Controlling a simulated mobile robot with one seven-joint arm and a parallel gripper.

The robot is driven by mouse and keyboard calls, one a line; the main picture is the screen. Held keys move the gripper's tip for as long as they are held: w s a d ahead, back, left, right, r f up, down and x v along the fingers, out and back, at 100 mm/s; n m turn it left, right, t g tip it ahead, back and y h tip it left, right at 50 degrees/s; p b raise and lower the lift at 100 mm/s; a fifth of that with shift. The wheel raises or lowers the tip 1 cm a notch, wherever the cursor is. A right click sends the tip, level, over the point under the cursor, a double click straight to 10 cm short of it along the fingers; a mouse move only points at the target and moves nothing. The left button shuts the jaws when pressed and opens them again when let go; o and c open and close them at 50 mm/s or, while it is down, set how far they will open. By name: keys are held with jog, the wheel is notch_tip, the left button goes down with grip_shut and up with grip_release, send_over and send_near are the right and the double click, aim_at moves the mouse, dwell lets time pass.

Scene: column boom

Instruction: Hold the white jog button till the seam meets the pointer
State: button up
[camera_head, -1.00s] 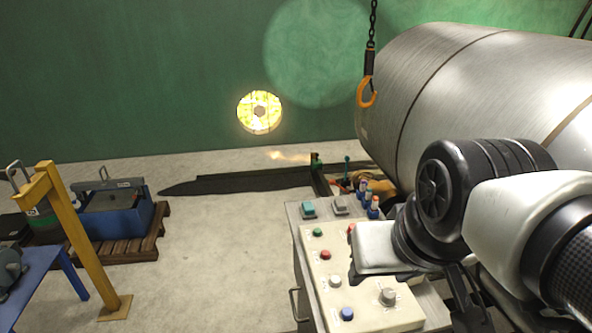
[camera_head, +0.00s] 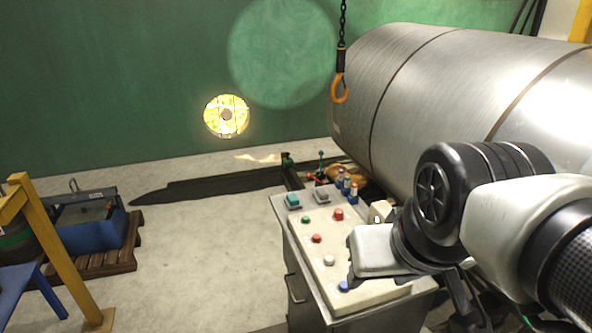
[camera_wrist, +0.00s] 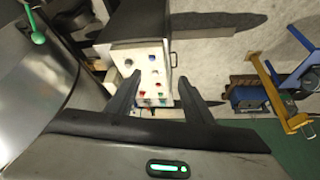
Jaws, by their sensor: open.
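The white jog button (camera_head: 329,260) sits on the cream sloped face of a control console (camera_head: 308,268), between a red button and a blue one. A big grey metal cylinder (camera_head: 450,85) lies behind the console at right, with dark bands around it. I cannot tell which line is the seam, and I cannot make out the pointer. My gripper (camera_wrist: 161,80) is open and empty in the wrist view. In the head view my arm covers the console's right side.
An orange hook (camera_head: 340,90) hangs on a chain left of the cylinder. A yellow post (camera_head: 62,255) and a blue box (camera_head: 92,228) on a wooden pallet stand at left. Small bottles (camera_head: 347,188) stand at the console's back edge. The floor left of the console is clear.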

jog(key=shift+w+d, duration=0.15)
jog(key=shift+w, duration=0.05)
jog(key=shift+c, duration=0.4)
grip_shut()
dwell(1.1)
